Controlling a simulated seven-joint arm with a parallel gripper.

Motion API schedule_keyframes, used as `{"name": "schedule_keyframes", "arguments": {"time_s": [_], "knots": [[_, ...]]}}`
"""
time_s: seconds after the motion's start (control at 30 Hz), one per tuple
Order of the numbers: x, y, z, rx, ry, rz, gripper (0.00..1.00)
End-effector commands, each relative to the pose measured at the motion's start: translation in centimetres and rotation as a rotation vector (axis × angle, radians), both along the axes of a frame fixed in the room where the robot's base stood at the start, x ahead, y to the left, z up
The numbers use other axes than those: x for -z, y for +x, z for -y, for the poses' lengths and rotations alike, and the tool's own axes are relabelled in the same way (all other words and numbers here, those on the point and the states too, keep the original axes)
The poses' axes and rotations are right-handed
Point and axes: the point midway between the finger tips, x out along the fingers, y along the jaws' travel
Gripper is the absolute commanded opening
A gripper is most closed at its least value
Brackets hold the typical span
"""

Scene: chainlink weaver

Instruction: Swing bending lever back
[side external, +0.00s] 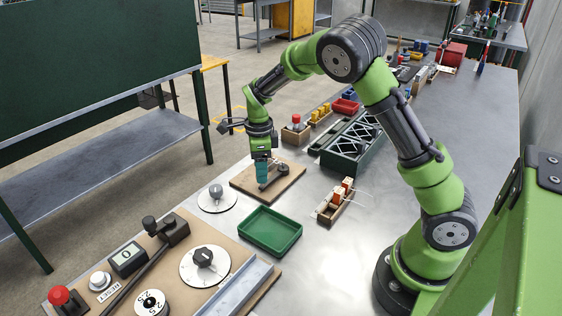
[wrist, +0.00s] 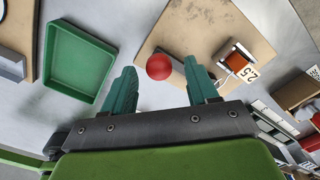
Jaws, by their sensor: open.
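The bending lever shows in the wrist view as a red ball knob (wrist: 159,67) on a dark bar, over a light wooden board (wrist: 150,45). At the bar's other end is an orange and metal block with a "2.5" label (wrist: 250,74). My gripper (wrist: 163,88) is open, its teal fingers on either side of the knob in the picture. I cannot tell whether they touch it. In the side view my gripper (side external: 262,186) points down over the wooden board (side external: 244,182); its fingers hide the knob. A dark round part (side external: 283,168) stands on the board.
A green tray (side external: 270,231) lies in front of the board. A white disc with a grey knob (side external: 216,193) is at its left. A control panel with a red button (side external: 59,295) fills the front left. A small wooden holder (side external: 333,205) and a dark green rack (side external: 350,148) stand to the right.

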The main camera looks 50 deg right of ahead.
Motion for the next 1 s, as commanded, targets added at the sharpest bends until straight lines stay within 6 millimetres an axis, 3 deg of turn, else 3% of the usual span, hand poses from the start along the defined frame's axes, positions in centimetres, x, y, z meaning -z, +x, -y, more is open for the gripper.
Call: {"name": "schedule_keyframes", "arguments": {"time_s": [0.4,0.6,0.8,1.0], "knots": [[-9.7,0.1,0.0,-0.001,0.001,0.006,0.59],[-13.6,0.0,0.0,0.0,-0.001,0.006,0.59],[-15.5,0.0,0.0,0.0,0.0,0.003,0.59],[-15.8,0.0,0.0,0.0,-0.001,0.002,0.59]]}}
